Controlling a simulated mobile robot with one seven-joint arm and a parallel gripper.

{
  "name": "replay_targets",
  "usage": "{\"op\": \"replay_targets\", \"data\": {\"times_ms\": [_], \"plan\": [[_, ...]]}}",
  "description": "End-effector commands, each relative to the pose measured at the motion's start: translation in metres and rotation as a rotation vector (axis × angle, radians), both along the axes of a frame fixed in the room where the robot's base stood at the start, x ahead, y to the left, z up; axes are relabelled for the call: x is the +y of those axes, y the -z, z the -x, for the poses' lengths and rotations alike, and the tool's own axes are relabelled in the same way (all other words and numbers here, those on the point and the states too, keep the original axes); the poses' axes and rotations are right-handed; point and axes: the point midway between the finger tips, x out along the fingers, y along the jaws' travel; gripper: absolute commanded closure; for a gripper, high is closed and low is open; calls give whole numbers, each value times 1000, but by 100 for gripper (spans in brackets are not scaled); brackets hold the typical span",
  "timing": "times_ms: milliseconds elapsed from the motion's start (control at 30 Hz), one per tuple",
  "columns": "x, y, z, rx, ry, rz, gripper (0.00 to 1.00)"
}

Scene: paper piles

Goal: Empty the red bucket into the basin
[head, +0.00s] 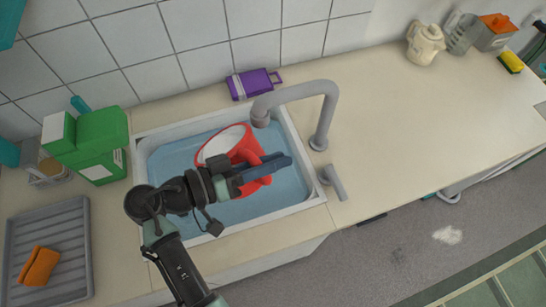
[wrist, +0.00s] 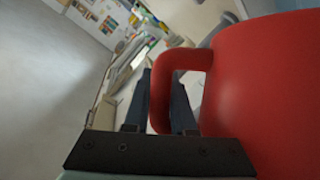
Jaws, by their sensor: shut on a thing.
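The red bucket (head: 245,143) is over the basin (head: 168,165), tilted, with its white inside showing toward the upper left. The basin has a white rim and a light blue inside. My gripper (head: 281,163) is at the bucket's near side, shut on its red handle. In the wrist view the bucket (wrist: 265,100) fills the right side, and its loop handle passes between the fingers of my gripper (wrist: 160,100). I cannot tell whether anything is in the bucket, or whether the bucket touches the basin.
A grey faucet (head: 328,115) arches over the basin's right side, close to the bucket, with a lever (head: 334,182) beside it. A green box (head: 95,143) and a grey rack (head: 72,235) with an orange cloth (head: 39,266) stand left. The counter (head: 420,110) to the right is mostly clear.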

Motion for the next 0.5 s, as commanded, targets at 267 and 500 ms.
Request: {"op": "replay_targets", "data": {"times_ms": [267,500], "plan": [[1,-3,-1,3,0,8,100],[3,-8,-3,38,1,43,100]]}}
